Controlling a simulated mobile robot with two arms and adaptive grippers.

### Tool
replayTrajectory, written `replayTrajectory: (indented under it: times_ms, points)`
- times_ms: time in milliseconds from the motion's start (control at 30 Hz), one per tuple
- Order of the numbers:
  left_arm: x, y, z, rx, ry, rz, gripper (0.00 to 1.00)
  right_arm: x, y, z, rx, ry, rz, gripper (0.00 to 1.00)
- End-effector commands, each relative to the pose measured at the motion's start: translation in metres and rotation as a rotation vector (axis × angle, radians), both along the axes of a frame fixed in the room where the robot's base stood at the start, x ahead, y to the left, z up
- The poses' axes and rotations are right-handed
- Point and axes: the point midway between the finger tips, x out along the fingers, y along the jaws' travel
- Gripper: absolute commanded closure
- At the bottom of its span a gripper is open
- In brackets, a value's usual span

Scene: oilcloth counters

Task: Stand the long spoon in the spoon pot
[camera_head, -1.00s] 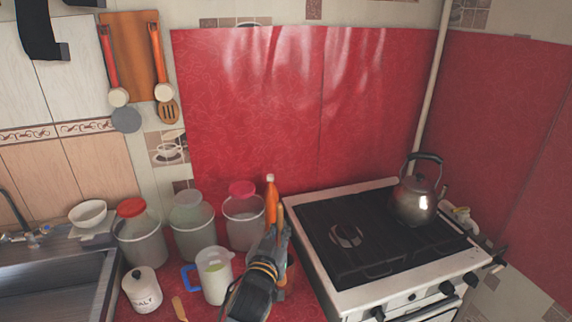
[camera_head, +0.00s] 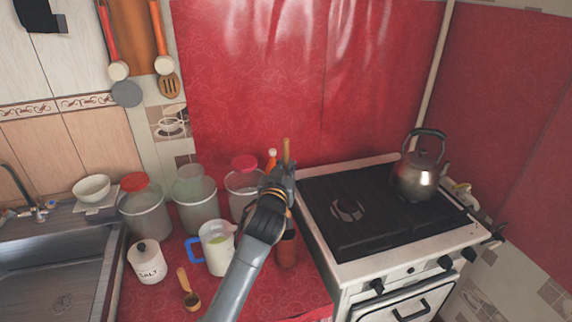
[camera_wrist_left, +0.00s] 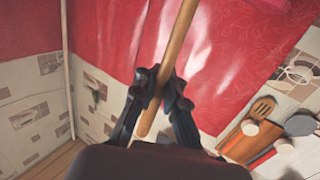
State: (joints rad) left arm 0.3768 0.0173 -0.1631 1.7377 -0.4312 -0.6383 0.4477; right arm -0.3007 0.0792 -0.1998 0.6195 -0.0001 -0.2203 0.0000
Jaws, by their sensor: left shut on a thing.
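The long spoon is a thin light-wood stick (camera_head: 286,151); its upper end sticks up above my left gripper (camera_head: 279,178) in the head view. In the left wrist view the wooden handle (camera_wrist_left: 178,40) runs slantwise between the fingers of the left gripper (camera_wrist_left: 160,88), which is shut on it. The spoon's lower part is hidden behind my gripper and arm in the head view. A reddish-brown cylinder, which looks like the spoon pot (camera_head: 287,252), stands on the red counter below and slightly right of the gripper, partly behind my arm. My right gripper is not in view.
The stove (camera_head: 385,215) with a kettle (camera_head: 418,178) is to the right. Several lidded jars, a measuring jug (camera_head: 217,250), a salt pot (camera_head: 147,262) and a wooden scoop (camera_head: 188,290) crowd the left. An orange-red bottle (camera_head: 271,160) is partly hidden behind the gripper.

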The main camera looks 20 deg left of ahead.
Motion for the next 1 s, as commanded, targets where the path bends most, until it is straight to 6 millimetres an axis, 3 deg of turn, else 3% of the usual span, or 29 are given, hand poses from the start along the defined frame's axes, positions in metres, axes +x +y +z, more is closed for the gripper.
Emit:
replayTrajectory:
  times_ms: [300, 1000]
  points:
    - [0.000, 0.000, -0.030, 0.002, 0.000, 0.000, 1.00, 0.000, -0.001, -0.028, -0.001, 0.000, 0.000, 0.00]
    - [0.000, 0.000, -0.085, 0.000, 0.000, -0.001, 1.00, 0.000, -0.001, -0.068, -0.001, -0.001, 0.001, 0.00]
